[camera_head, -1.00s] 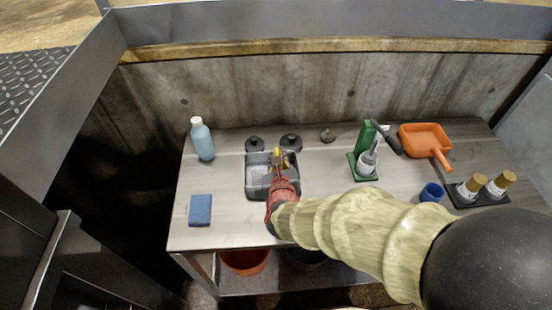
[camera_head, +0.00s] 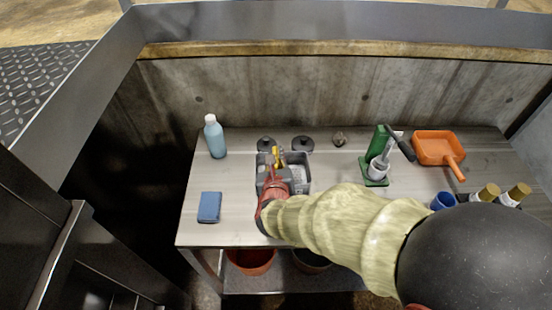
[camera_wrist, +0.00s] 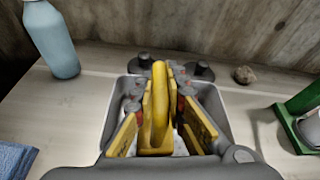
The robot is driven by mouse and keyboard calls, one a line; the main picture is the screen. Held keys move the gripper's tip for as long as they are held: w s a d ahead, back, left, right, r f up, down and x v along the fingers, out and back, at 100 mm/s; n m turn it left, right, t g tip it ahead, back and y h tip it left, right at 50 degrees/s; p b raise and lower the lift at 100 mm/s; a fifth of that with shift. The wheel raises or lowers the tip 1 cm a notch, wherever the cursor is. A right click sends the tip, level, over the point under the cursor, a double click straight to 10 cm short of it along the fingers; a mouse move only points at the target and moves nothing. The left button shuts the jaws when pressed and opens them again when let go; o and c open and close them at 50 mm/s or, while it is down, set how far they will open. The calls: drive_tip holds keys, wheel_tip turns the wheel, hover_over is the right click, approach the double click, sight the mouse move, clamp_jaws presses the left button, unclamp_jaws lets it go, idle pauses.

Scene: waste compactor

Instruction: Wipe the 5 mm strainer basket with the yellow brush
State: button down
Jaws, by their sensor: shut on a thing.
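The yellow brush (camera_wrist: 159,105) stands upright between my gripper's fingers in the wrist view, its lower end hidden down in the grey bin (camera_wrist: 245,125). My gripper (camera_head: 275,168), red and grey with yellow finger pads, is shut on the brush over the left part of the grey bin (camera_head: 307,180). The brush's yellow top (camera_head: 276,152) also shows in the head view. Two dark round pieces with knobs, a left one (camera_head: 266,144) and a right one (camera_head: 303,144), lie behind the bin. I cannot tell which thing is the 5 mm strainer basket.
A green stand (camera_head: 375,168) and orange scoop (camera_head: 437,148) are to the right. A small brown lump (camera_head: 339,139) lies near the wall. The table's left front (camera_head: 205,236) is clear.

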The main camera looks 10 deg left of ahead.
drive_tip(key=shift+w+d+f+b, duration=0.15)
drive_tip(key=shift+d+b, duration=0.1)
drive_tip(key=shift+d, duration=0.35)
drive_tip(key=shift+w+d+f+b, duration=0.1)
drive_tip(key=shift+d+b, duration=0.1)
drive_tip(key=shift+d, duration=0.35)
drive_tip(key=shift+w+d+f+b, duration=0.15)
drive_tip(key=shift+d+b, duration=0.1)
drive_tip(key=shift+d, duration=0.35)
drive_tip(key=shift+w+d+r, duration=0.1)
drive_tip(key=shift+d+r, duration=0.15)
drive_tip(key=shift+r, duration=0.1)
drive_tip(key=shift+s+a+r+p, duration=0.1)
drive_tip(key=shift+s+a+p, duration=0.05)
drive_tip(key=shift+a, duration=0.55)
drive_tip(key=shift+s+a+r+p, duration=0.1)
drive_tip(key=shift+s+a, duration=0.05)
drive_tip(key=shift+a, duration=0.5)
drive_tip(key=shift+s+a+r+p, duration=0.1)
drive_tip(key=shift+s+a+p, duration=0.05)
drive_tip(key=shift+a, duration=0.55)
drive_tip(key=shift+r+p, duration=2.1)
drive_tip(key=shift+r, duration=0.9)
